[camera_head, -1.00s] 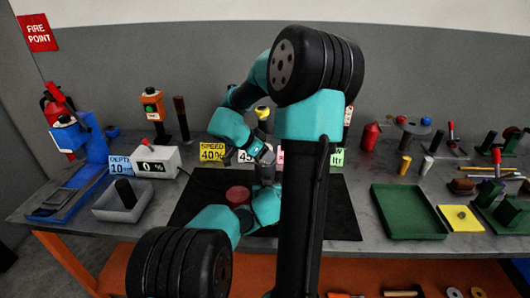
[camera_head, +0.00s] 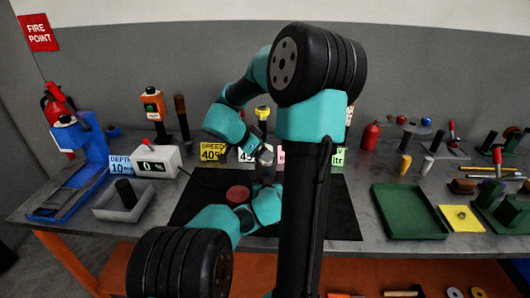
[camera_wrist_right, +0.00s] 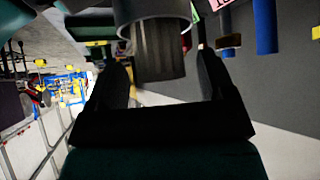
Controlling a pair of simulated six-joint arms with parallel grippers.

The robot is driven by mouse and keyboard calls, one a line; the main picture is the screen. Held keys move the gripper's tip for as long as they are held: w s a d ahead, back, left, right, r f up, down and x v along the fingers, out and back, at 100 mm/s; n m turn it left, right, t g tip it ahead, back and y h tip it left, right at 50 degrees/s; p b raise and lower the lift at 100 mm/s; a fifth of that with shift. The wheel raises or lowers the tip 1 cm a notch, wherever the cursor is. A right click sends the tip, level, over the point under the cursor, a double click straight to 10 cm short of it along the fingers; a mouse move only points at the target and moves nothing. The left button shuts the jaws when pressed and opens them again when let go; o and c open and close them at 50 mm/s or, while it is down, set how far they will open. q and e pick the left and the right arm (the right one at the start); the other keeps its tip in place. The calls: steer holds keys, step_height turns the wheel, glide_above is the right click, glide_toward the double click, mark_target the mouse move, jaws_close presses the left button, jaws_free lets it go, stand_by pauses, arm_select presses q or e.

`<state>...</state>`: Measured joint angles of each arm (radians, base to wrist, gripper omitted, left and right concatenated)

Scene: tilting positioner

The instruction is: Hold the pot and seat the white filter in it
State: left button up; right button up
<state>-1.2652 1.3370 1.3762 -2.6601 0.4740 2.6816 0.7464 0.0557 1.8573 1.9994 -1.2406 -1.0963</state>
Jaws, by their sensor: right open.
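My right gripper (camera_head: 264,150) is above the middle of the black mat, next to a grey upright cylinder (camera_head: 266,168). In the right wrist view my right gripper (camera_wrist_right: 162,75) is open, with a grey-rimmed, dark ribbed cylinder (camera_wrist_right: 158,45) ahead, partly between its fingers; I see no grip on it. A dark red round piece (camera_head: 238,194) lies on the mat near my left wrist; I cannot tell which piece is the pot. A small white cylinder (camera_head: 427,165) stands at right, possibly the white filter. My left gripper's fingers are hidden.
The black mat (camera_head: 335,215) is mostly clear on the right. A green tray (camera_head: 408,210) and a yellow plate (camera_head: 460,218) lie at right. A grey bin (camera_head: 105,205) and a blue press (camera_head: 92,145) stand at left. Cards, including a yellow one (camera_head: 212,151), stand along the back.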

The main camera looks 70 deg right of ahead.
steer(key=v, duration=1)
arm_select(q)
steer(key=o, duration=0.8)
steer(key=shift+r, duration=0.15)
steer(key=o, duration=0.5)
steer(key=shift+c, duration=0.2)
steer(key=shift+f, duration=0.25)
steer(key=shift+v, duration=0.8)
steer(key=v, duration=1)
steer(key=shift+s+a+r, duration=0.15)
steer(key=shift+r, duration=0.05)
